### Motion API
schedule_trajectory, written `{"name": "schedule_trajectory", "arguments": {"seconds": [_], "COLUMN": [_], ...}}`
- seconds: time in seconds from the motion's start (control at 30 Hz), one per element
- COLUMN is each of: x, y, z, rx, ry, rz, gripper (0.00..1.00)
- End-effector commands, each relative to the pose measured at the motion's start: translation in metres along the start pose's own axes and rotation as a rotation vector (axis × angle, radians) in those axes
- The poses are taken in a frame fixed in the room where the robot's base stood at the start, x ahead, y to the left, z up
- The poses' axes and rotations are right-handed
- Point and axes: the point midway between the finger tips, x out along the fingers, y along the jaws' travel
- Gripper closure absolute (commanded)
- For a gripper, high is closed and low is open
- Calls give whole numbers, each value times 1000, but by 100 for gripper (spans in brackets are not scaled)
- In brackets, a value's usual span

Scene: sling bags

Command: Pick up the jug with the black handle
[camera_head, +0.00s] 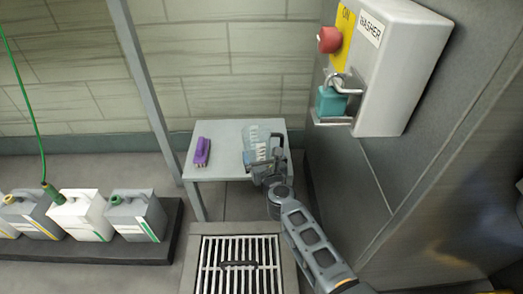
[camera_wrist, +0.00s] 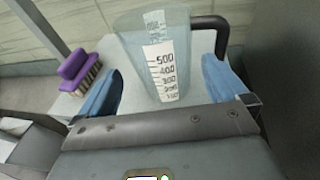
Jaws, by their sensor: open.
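The jug (camera_head: 257,141) is clear bluish plastic with a white measuring scale, standing on a small grey table. In the wrist view the jug (camera_wrist: 160,55) stands upright just beyond my gripper, with its black handle (camera_wrist: 213,24) on the right side. My gripper (camera_head: 264,164) is at the near side of the jug. In the wrist view its two blue fingers (camera_wrist: 163,88) are apart, one on each side of the jug's lower part. I cannot tell whether either finger touches the jug.
A purple brush (camera_head: 202,151) lies on the left of the grey table (camera_head: 222,167). A floor grate (camera_head: 240,266) is in front. Several canisters (camera_head: 135,215) stand on a dark platform at left. A washer control box (camera_head: 395,70) with a padlock overhangs on the right.

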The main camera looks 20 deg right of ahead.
Motion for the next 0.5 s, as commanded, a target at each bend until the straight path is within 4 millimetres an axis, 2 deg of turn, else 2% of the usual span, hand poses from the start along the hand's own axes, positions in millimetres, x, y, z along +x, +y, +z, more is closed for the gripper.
{"name": "schedule_trajectory", "arguments": {"seconds": [0.3, 0.5], "x": [42, 50], "y": [-1, -1], "z": [-5, -2], "rx": [-3, -4], "ry": [-2, -1], "rz": [-1, 0], "gripper": [0, 0]}}
